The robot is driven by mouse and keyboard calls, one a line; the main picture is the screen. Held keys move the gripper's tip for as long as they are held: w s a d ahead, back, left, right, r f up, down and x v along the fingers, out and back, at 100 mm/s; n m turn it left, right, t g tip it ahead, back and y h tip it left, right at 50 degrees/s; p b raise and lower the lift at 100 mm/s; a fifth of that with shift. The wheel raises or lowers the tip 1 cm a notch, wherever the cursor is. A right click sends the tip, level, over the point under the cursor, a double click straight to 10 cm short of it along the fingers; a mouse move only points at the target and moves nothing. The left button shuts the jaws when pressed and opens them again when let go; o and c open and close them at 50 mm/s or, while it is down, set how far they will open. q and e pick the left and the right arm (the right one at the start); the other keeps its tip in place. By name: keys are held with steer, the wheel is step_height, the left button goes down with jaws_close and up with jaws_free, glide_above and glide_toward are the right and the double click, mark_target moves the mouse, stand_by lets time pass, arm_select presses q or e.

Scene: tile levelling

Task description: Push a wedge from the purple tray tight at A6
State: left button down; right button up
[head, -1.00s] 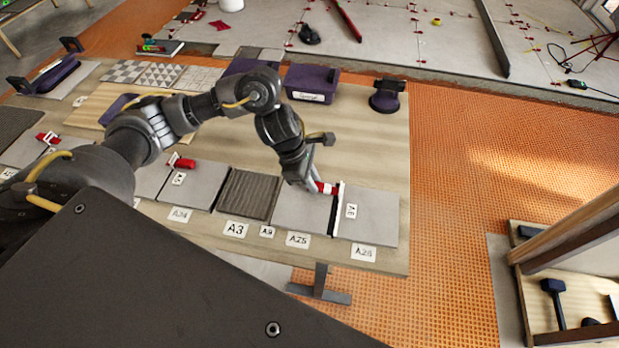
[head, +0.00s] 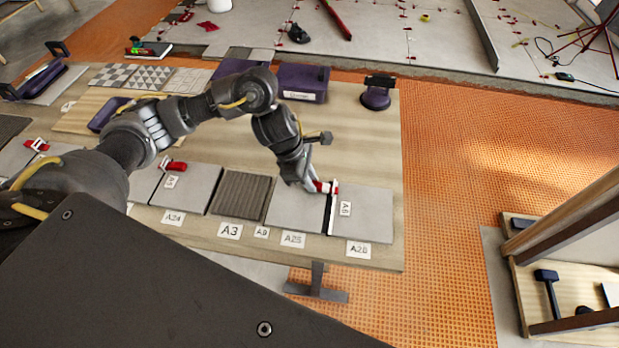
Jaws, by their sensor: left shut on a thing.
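A red wedge (head: 331,188) sits at the joint labelled A6 (head: 345,208), between two grey tiles near the right end of the table. A white strip stands along that joint. My left gripper (head: 316,185) is low over the left tile of this joint, shut on the red wedge. The wedge's tip is at the strip; how deep it sits I cannot tell. Another red wedge (head: 173,166) lies at the joint labelled A5 further left. A purple tray (head: 303,82) stands at the back of the table, its inside hidden. My right gripper is not in view.
A purple suction cup tool (head: 376,95) stands at the back right of the table (head: 365,140). A dark ribbed tile (head: 240,195) lies left of the A6 tiles. Label cards line the front edge. The wood behind the right tile is clear.

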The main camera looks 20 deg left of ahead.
arm_select(q)
steer(key=shift+w+d+r, duration=0.1)
steer(key=shift+w+d, duration=0.05)
steer(key=shift+d, duration=0.35)
steer(key=shift+w+d, duration=0.15)
steer(key=shift+d, duration=0.3)
stand_by(0.8)
steer(key=c, duration=1.2)
jaws_free()
steer(key=shift+s, duration=0.1)
steer(key=shift+c, duration=0.2)
steer(key=shift+a+r, duration=0.15)
steer(key=shift+r, duration=0.05)
steer(key=v, duration=1)
